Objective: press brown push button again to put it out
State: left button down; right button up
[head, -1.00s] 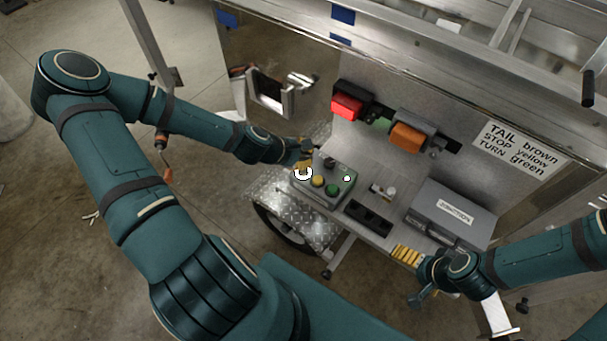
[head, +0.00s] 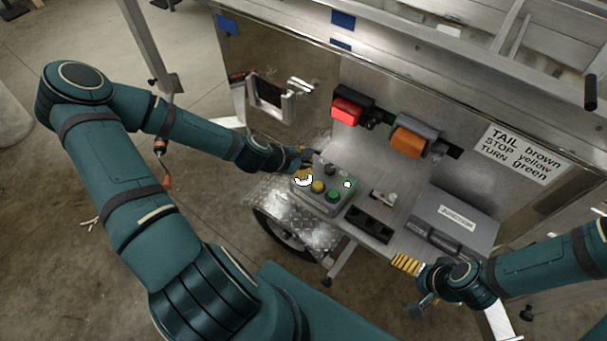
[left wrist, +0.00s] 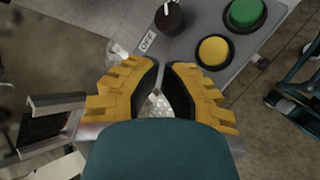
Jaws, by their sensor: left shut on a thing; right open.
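The grey control box (head: 335,206) stands on the trailer's metal shelf. It carries a yellow button (head: 318,187), a green button (head: 333,196) and a black knob (head: 330,169). My left gripper (head: 304,174) is at the box's left end, beside the yellow button. In the left wrist view its yellow fingers (left wrist: 166,66) nearly meet, below the knob (left wrist: 169,17) and yellow button (left wrist: 213,51). What lies between them is not visible. The brown button is not visible; the gripper covers that end of the box. My right gripper (head: 406,264) is open at the shelf's front edge.
A red lamp (head: 346,110) and an orange lamp (head: 408,142) are on the panel behind the box; the red one looks bright. A grey junction box (head: 455,215) stands to the right. A sign (head: 522,153) reads TAIL brown, STOP yellow, TURN green. The wheel fender (head: 268,203) is below.

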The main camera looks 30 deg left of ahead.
pick_arm(q)
jog(key=shift+f, duration=0.15)
dwell(0.5)
jog(key=shift+f, duration=0.35)
jog(key=shift+f+b, duration=0.25)
jog(key=shift+b, duration=0.1)
dwell(0.4)
jog(key=shift+r+p, duration=0.75)
notch_tip(320, 180, up, 6)
jog(key=p, duration=0.5)
jog(key=shift+p, duration=0.35)
